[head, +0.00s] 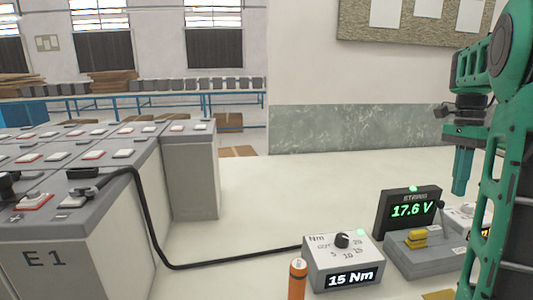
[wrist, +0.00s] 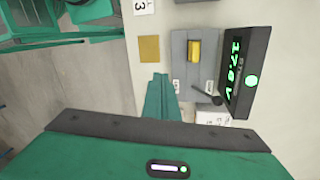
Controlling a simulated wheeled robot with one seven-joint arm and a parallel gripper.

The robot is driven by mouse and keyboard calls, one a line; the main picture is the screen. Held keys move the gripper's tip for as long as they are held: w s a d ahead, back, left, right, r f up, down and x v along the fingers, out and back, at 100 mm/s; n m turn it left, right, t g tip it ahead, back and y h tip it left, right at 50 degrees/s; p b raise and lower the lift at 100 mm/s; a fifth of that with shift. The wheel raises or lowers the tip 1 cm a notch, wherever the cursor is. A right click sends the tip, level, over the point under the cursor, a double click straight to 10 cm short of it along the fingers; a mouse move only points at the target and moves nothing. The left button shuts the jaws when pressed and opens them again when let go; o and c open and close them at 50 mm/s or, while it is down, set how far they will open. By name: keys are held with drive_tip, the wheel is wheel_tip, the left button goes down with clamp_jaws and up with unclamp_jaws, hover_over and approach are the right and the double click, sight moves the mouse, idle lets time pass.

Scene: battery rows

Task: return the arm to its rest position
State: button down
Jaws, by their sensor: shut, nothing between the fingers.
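My green arm stands at the right edge of the head view, with its gripper (head: 461,190) pointing down, shut and empty. The gripper hangs in the air near the voltage display (head: 410,210), which reads 17.6 V. In the wrist view the shut fingers (wrist: 161,80) show beside a grey switch box (wrist: 180,75) with a yellow handle (wrist: 195,51). The fingers appear apart from the box.
A grey dial box (head: 343,262) reading 15 Nm and an orange cylinder (head: 297,280) stand at the front. A black cable (head: 160,240) runs from the battery block E1 (head: 60,262) to the dial box. The middle of the pale surface (head: 290,195) is otherwise clear.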

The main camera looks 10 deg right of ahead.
drive_tip(key=s+a+f+n+t, duration=0.1)
drive_tip(key=s+a+f+n, duration=0.6)
drive_tip(key=a, duration=0.3)
drive_tip(key=s+a+f+n+t, duration=0.1)
drive_tip(key=s+a+f+n, duration=0.5)
drive_tip(key=s+a+n, duration=0.2)
drive_tip(key=shift+s+a+f+h, duration=0.3)
drive_tip(key=shift+s+a+f, duration=0.1)
drive_tip(key=shift+s+a, duration=0.45)
